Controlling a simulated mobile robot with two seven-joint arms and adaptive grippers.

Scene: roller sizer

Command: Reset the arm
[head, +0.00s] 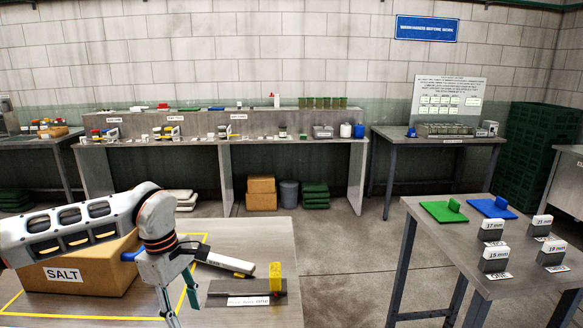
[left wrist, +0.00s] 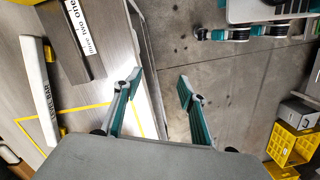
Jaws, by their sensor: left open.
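My left arm reaches in from the left in the head view. Its gripper (head: 178,298) points down over the near left table (head: 250,232), in front of the cardboard box marked SALT (head: 115,274). In the left wrist view the two teal fingers of the left gripper (left wrist: 158,84) are spread apart with nothing between them. They hang over the table's edge and the concrete floor. My right gripper is not in view.
Yellow tape (head: 40,293) marks the table. A right table (head: 450,240) holds green and blue plates and size-marked blocks.

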